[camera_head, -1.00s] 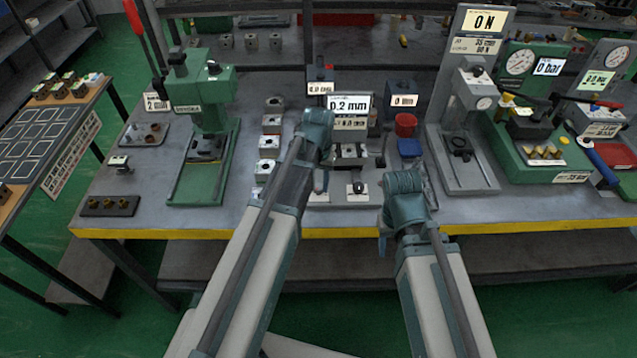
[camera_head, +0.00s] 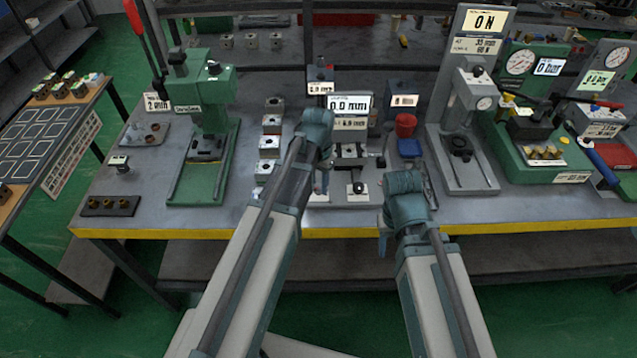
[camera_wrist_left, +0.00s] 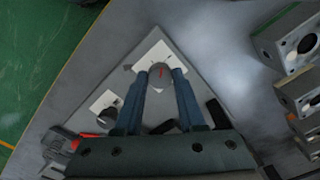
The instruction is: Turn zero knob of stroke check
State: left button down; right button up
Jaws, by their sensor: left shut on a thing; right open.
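The stroke check station stands mid-bench, with its display (camera_head: 348,104) reading 0.0 mm. In the left wrist view its grey round zero knob (camera_wrist_left: 160,71), with a red mark on top, sits on a white plate (camera_wrist_left: 152,50). My left gripper (camera_wrist_left: 161,80) is shut on this knob, one finger on each side. In the head view my left gripper (camera_head: 321,184) points down at the front of the station, and the knob is mostly hidden by it. My right gripper (camera_head: 383,244) hangs empty in front of the bench edge; its open fingers are hard to make out.
A second, black knob (camera_head: 358,188) on a white plate is close by on the right. Metal blocks (camera_head: 267,166) stand in a row to the left.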

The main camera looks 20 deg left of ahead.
aim_at(319, 188)
pick_arm(q)
jog(key=c, duration=0.5)
grip_release()
jog(key=shift+r, duration=0.1)
notch_tip(319, 188, up, 14)
jog(key=p, duration=1.3)
jog(key=shift+f+p, duration=0.2)
jog(key=shift+p, duration=0.2)
jog(key=s+d+y, duration=0.1)
jog(key=s+d, duration=0.9)
jog(key=s, duration=0.5)
jog(key=shift+d+f, duration=0.15)
jog(key=shift+d, duration=0.15)
